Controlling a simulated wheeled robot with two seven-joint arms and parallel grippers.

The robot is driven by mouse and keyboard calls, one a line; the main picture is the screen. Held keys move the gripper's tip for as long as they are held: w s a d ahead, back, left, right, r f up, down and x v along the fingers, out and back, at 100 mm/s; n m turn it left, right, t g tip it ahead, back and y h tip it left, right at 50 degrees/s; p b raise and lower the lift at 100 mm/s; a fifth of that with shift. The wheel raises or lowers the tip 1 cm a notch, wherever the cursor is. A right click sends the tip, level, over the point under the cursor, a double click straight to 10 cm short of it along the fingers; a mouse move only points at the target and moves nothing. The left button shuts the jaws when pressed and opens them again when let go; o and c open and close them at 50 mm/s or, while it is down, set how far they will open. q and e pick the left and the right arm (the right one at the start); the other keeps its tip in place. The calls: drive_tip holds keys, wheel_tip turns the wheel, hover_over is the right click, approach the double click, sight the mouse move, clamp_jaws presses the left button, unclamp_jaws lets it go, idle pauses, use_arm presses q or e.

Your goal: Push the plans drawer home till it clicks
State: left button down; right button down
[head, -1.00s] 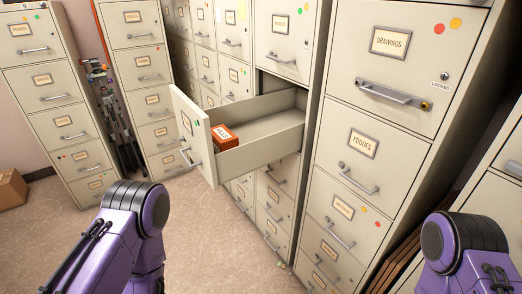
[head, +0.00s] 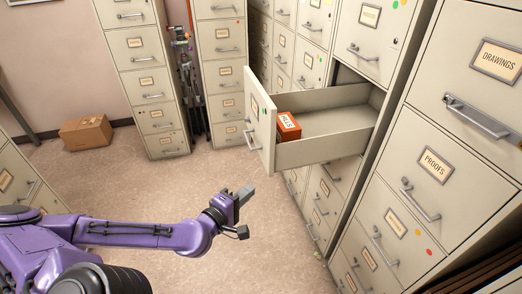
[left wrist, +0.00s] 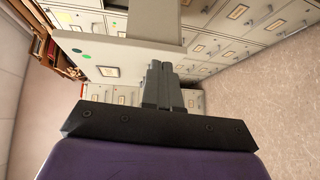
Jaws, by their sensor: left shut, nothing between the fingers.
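One cabinet drawer stands pulled far out in the head view, taken as the plans drawer. Its pale front (head: 259,122) faces left and has a handle, a label too small to read and a green dot. An orange box (head: 289,126) lies inside, behind the front. My left gripper (head: 245,193) is shut and empty, apart from the drawer, below and left of its front. In the left wrist view, the shut fingers (left wrist: 163,85) point toward the cabinets, and a pale drawer front (left wrist: 120,62) with coloured dots shows beyond them. My right gripper is out of view.
Cabinets with shut drawers flank the open one, including the PROOFS drawer (head: 421,180) and DRAWINGS drawer (head: 478,85) at right. A tripod-like stand (head: 187,75) fills a gap at the back. A cardboard box (head: 86,132) sits at far left. The floor (head: 150,190) between is clear.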

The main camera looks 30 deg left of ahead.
use_arm(q)
drive_tip(key=n+t+y, duration=0.1)
drive_tip(key=t+y, duration=0.1)
approach(268, 145)
drive_tip(key=w, duration=0.2)
drive_tip(key=w+a+b, duration=0.1)
drive_tip(key=w, duration=0.1)
drive_tip(key=shift+w+a+r, duration=0.1)
drive_tip(key=shift+w+r, duration=0.1)
drive_tip(key=shift+w, duration=0.2)
drive_tip(key=shift+w+d, duration=0.4)
drive_tip(key=shift+w, duration=0.15)
